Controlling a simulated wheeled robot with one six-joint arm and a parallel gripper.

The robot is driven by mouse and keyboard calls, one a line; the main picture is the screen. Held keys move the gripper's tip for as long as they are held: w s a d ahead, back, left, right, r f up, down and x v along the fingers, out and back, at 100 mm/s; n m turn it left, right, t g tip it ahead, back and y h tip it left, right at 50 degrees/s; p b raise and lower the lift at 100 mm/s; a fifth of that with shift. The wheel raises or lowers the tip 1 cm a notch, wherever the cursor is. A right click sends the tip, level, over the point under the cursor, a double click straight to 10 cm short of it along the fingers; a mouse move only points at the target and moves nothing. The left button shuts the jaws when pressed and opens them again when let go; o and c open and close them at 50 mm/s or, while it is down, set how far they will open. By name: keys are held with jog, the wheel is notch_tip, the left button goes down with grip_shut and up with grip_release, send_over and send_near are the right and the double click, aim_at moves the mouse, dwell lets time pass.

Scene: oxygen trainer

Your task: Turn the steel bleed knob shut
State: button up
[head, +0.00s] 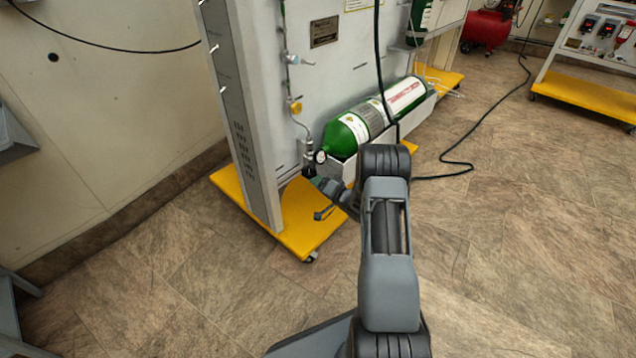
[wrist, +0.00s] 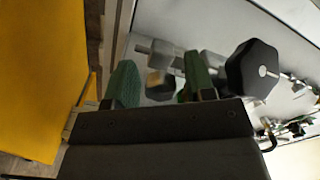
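My gripper (wrist: 158,78) shows two green-padded fingers in the wrist view, spread apart. A small steel knob (wrist: 160,88) with a tan upper part shows in the gap between them. Some space shows between it and the left finger; the right finger is close, and I cannot tell whether it touches. A larger black faceted knob (wrist: 252,70) is just right of the right finger. In the head view my gripper (head: 322,186) is low by the panel's base, below a round gauge (head: 320,157); the steel knob cannot be made out there.
A green oxygen cylinder (head: 345,134) lies in a tray behind my arm. The panel stands on a yellow wheeled base (head: 305,228), close to my gripper. A black hose (head: 462,165) runs across the floor at right. Open floor lies left and right of my arm.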

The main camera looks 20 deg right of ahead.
jog(key=c, duration=0.8)
jog(key=m+p, duration=0.3)
jog(key=m, duration=0.1)
jog(key=shift+r, duration=0.15)
jog(key=m+p, duration=0.2)
jog(key=m, duration=0.3)
dwell(0.4)
jog(key=o, duration=0.9)
